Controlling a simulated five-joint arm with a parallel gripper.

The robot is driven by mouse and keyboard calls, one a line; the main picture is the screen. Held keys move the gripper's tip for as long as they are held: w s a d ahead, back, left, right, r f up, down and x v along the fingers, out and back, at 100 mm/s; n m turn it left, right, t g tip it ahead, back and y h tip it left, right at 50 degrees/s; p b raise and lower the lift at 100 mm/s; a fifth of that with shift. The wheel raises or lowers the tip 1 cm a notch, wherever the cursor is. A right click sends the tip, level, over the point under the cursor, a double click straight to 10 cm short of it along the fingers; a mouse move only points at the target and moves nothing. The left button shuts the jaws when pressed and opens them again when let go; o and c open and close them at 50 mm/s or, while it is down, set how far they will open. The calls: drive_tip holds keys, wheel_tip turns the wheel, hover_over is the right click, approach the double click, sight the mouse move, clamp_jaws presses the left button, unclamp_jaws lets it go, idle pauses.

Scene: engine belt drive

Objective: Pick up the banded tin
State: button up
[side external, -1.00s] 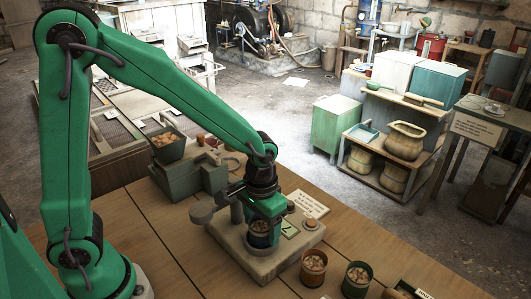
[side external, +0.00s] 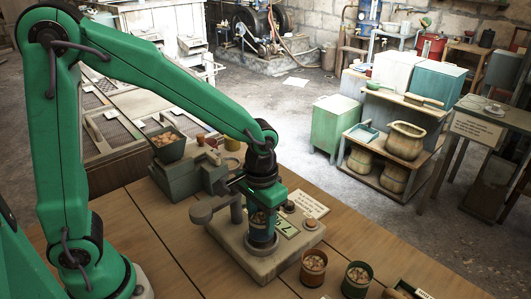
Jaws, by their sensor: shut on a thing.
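A dark bluish tin with pale brown contents (side external: 259,222) is between the jaws of my gripper (side external: 265,210), which is shut on it. It is upright over the round pan of a pale weighing stand (side external: 272,262). The jaws hide part of its side, and its band is too small to make out clearly. I cannot tell how large any gap is between the tin and the pan.
A brown tin (side external: 313,268) and a green tin (side external: 357,278) stand on the wooden table right of the stand. A grey-green machine with a hopper (side external: 170,150) stands behind. Bare boards lie left of the stand.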

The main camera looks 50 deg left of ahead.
drive_tip(key=shift+r, duration=0.85)
drive_tip(key=s+d+r, duration=0.6)
drive_tip(key=s+d, duration=0.1)
drive_tip(key=s, duration=0.1)
drive_tip(key=shift+s+d+r, duration=0.4)
drive_tip(key=shift+w, duration=0.15)
drive_tip(key=w+a+f+n, duration=0.2)
drive_tip(key=w+a+n, duration=0.4)
drive_tip(key=w+a, duration=0.3)
drive_tip(key=w+a+f+n, duration=0.2)
drive_tip(key=w+a+n, duration=0.4)
drive_tip(key=w+a, duration=0.4)
drive_tip(key=shift+w+a+f, duration=0.15)
drive_tip(key=shift+w+a, duration=0.05)
drive_tip(key=shift+a, duration=0.1)
drive_tip(key=shift+a+f, duration=0.1)
